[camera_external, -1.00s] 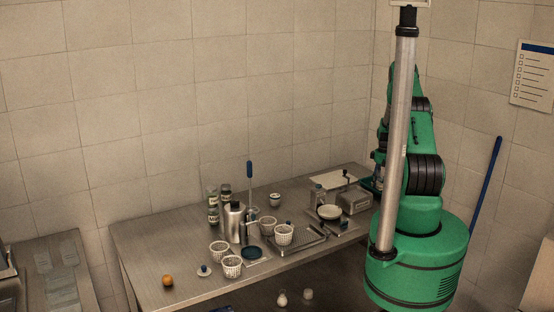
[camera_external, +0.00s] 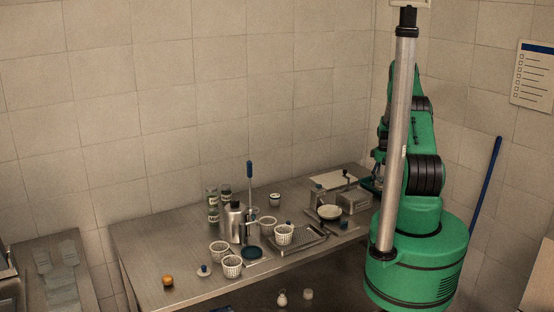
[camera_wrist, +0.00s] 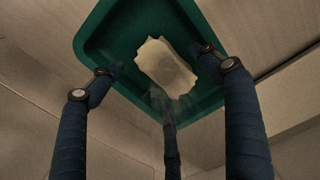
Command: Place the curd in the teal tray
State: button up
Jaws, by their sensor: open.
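The teal tray (camera_wrist: 96,42) fills the upper part of the wrist view. The curd (camera_wrist: 165,66), a pale cream block with uneven edges, appears within the tray's outline, over its floor. My gripper (camera_wrist: 163,75) has its dark blue fingers spread, one on the left, one on the right and one from below. The side fingers stand apart from the curd. The lower finger's blurred tip is close to the curd's near edge; I cannot tell whether it touches. In the external view, my arm and the pole mostly hide the gripper and the tray.
The metal table (camera_external: 190,290) carries several white perforated baskets, including one on the left (camera_external: 232,266). A metal canister (camera_external: 233,224), an orange ball (camera_external: 168,281) and a grey box (camera_external: 353,202) also stand there. The table's front left is mostly clear.

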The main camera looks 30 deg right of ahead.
notch_tip(320, 180, up, 11)
jog(key=b, duration=0.1)
dwell(0.5)
dwell(0.5)
